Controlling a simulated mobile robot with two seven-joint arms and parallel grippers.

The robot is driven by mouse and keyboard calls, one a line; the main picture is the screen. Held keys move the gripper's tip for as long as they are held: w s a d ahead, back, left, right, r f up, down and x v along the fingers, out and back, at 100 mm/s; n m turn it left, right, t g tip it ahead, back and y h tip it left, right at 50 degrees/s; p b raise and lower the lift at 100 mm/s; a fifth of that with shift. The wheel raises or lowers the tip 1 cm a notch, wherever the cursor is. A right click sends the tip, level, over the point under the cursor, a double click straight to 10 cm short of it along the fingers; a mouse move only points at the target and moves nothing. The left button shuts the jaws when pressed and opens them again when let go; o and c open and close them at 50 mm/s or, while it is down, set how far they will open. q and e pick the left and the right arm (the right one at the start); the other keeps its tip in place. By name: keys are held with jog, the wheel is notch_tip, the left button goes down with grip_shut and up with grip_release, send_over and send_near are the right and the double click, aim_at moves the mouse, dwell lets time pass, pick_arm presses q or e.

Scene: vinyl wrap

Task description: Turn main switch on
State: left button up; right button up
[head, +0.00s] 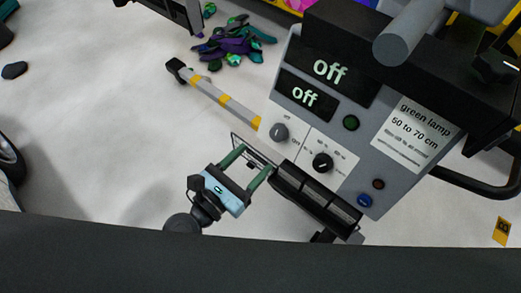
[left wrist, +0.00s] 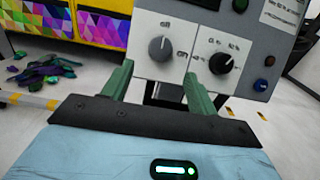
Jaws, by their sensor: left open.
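The grey control panel (head: 350,160) has two dark displays (head: 330,70) that both read "off". A grey rotary knob (head: 279,132), marked "off" above it, sits at the panel's lower left; it also shows in the left wrist view (left wrist: 161,48). A black rotary knob (head: 322,162) is to its right, also in the left wrist view (left wrist: 221,63). My left gripper (head: 255,165) is open, its green fingers pointing at the panel, just below the grey knob. In the left wrist view the fingers (left wrist: 158,85) stand apart, with the grey knob between and beyond them. My right gripper is not in view.
A black slatted part (head: 315,197) hangs below the panel, close to my left gripper. A green lamp (head: 351,123) and a blue button (head: 364,200) are on the panel. A yellow-striped bar (head: 215,97) extends left. Vinyl scraps (head: 232,45) lie on the pale floor.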

aim_at(275, 138)
pick_arm(q)
jog(key=x, duration=0.6)
jog(key=shift+d+p, duration=0.1)
jog(key=shift+p, duration=0.2)
jog(key=shift+w+d, duration=0.35)
jog(key=shift+w, duration=0.1)
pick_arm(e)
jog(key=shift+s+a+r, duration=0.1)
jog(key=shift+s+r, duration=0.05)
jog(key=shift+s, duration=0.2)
pick_arm(q)
jog(key=shift+c, duration=0.5)
jog(key=c, duration=0.9)
